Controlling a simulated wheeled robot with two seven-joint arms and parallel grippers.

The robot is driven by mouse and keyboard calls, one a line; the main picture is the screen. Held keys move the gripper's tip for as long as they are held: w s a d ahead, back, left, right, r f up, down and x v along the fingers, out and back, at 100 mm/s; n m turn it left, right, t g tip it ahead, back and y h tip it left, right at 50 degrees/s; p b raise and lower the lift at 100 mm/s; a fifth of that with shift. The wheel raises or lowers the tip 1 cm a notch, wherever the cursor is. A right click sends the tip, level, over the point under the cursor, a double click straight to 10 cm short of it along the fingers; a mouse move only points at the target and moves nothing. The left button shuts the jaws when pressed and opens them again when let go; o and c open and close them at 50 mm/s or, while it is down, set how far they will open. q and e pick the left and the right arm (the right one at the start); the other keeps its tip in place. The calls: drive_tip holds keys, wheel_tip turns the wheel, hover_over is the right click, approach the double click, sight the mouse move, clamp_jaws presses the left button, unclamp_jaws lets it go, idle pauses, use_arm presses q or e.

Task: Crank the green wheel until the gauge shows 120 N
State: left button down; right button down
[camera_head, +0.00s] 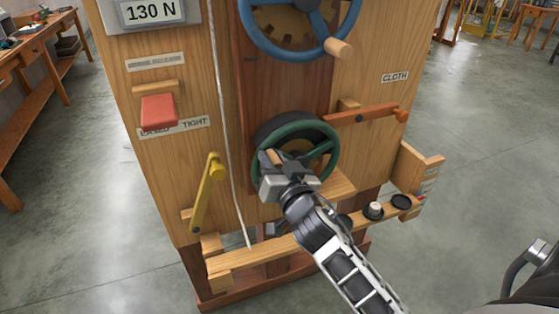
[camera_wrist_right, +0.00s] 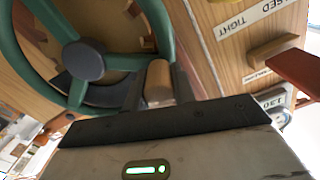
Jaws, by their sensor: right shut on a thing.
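The green wheel (camera_head: 334,150) is mounted low on the front of the wooden cabinet. It also shows in the right wrist view (camera_wrist_right: 66,92) with its grey hub. My right gripper (camera_head: 270,162) is at the left side of the wheel, shut on the wheel's wooden crank handle (camera_wrist_right: 158,80). The handle sits between the two fingers in the wrist view and is mostly hidden by the gripper in the head view. The gauge (camera_head: 150,12) at the top left of the cabinet reads 130 N. My left gripper is not in view.
A blue wheel (camera_head: 262,46) with a wooden knob is above the green one. A cord hangs left of the wheel. A ledge with dark round pieces is below.

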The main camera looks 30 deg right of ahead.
drive_tip(key=c, duration=1.1)
unclamp_jaws()
drive_tip(key=shift+c, duration=0.2)
drive_tip(key=s+a+b, duration=0.2)
drive_tip(key=s, duration=1.3)
drive_tip(key=shift+s+a+b, duration=0.2)
drive_tip(key=shift+s+b, duration=0.15)
drive_tip(key=shift+b, duration=0.05)
